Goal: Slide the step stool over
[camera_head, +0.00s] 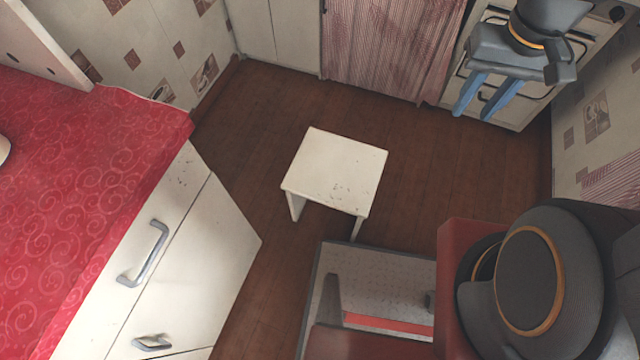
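The step stool (335,172) is a small white stool with a worn, chipped top. It stands upright on the brown wooden floor near the middle of the head view. My gripper (487,97) is at the upper right, with two blue fingers spread apart and nothing between them. It is raised in front of the white stove, up and to the right of the stool and apart from it. The stool's far legs are hidden under its top.
A white cabinet (185,265) with grey handles and a red oilcloth counter (70,170) stand at the left. A reddish curtain (385,45) and the white stove (520,110) line the back. Bare floor (450,165) lies around the stool. My base fills the bottom right.

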